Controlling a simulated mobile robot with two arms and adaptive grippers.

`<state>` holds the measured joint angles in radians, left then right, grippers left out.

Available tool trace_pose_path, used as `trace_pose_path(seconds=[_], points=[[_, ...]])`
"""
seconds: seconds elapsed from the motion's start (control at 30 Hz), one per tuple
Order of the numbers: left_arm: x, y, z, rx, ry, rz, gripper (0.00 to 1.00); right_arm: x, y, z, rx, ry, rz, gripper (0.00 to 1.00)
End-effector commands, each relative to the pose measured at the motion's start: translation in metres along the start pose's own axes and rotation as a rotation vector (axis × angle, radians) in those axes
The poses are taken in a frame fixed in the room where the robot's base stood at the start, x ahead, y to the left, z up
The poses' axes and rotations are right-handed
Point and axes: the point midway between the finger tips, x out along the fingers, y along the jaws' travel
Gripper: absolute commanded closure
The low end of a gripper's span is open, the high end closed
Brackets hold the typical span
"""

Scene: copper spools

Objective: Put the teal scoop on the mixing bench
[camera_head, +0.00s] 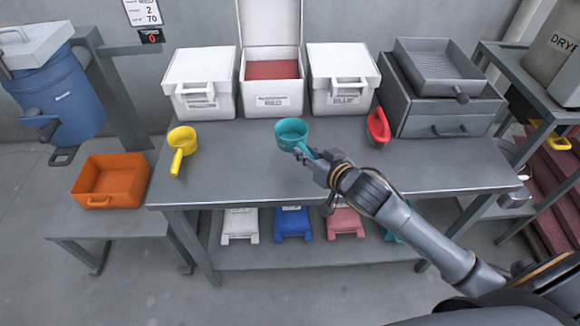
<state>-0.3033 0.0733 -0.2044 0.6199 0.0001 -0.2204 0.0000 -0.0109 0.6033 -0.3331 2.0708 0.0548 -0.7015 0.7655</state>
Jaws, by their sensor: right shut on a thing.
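The teal scoop (291,131) is over the middle of the grey bench (240,175), its cup opening upward and its handle pointing toward me. My right gripper (313,157) is shut on the scoop's handle, its arm coming in from the lower right. I cannot tell whether the cup touches the bench top or hangs just above it. My left gripper is not in view.
A yellow scoop (180,146) lies left of the teal one and a red scoop (378,127) lies right. White bins, the middle one (270,98) open, and a grey drawer box (440,108) line the back. An orange bin (110,182) stands at left. The bench's front left is clear.

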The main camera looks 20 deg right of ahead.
Motion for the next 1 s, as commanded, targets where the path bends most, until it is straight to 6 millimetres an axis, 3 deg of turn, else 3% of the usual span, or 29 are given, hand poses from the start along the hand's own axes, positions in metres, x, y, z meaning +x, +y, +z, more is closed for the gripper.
trace_pose_path(seconds=[0.1,0.3,0.47,0.7,1.0], points=[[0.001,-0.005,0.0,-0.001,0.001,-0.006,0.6,0.026,-0.004,0.018,0.002,-0.002,0.001,1.0],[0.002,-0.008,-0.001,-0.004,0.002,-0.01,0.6,0.051,-0.009,0.034,0.002,0.0,0.001,1.0],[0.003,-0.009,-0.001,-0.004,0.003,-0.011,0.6,0.063,-0.011,0.043,0.001,-0.001,0.0,1.0],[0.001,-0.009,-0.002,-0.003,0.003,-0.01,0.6,0.072,-0.006,0.069,0.001,-0.001,0.0,1.0],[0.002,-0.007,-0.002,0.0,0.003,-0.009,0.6,0.073,-0.005,0.071,0.001,-0.001,-0.001,1.0]])
